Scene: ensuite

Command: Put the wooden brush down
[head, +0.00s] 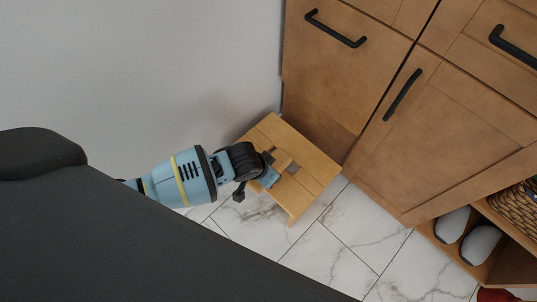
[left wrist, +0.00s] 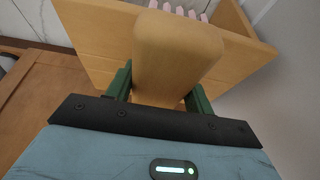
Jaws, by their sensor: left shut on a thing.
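My left gripper (head: 268,172) is over a small wooden stool (head: 313,169) in the head view. It is shut on the wooden brush (head: 283,159), a light tan piece partly hidden by the gripper. In the left wrist view the brush (left wrist: 178,45) is a rounded wooden block between the green fingers (left wrist: 160,88). Pale pink prongs, perhaps its bristles, show beyond its far end. The stool (left wrist: 95,40) shows behind the brush there. I cannot tell whether the brush touches the stool top. My right gripper is not in view.
A wooden cabinet (head: 340,85) with black handles stands right behind the stool. A plain wall (head: 180,70) is at the left. The marble tile floor (head: 345,235) in front is clear.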

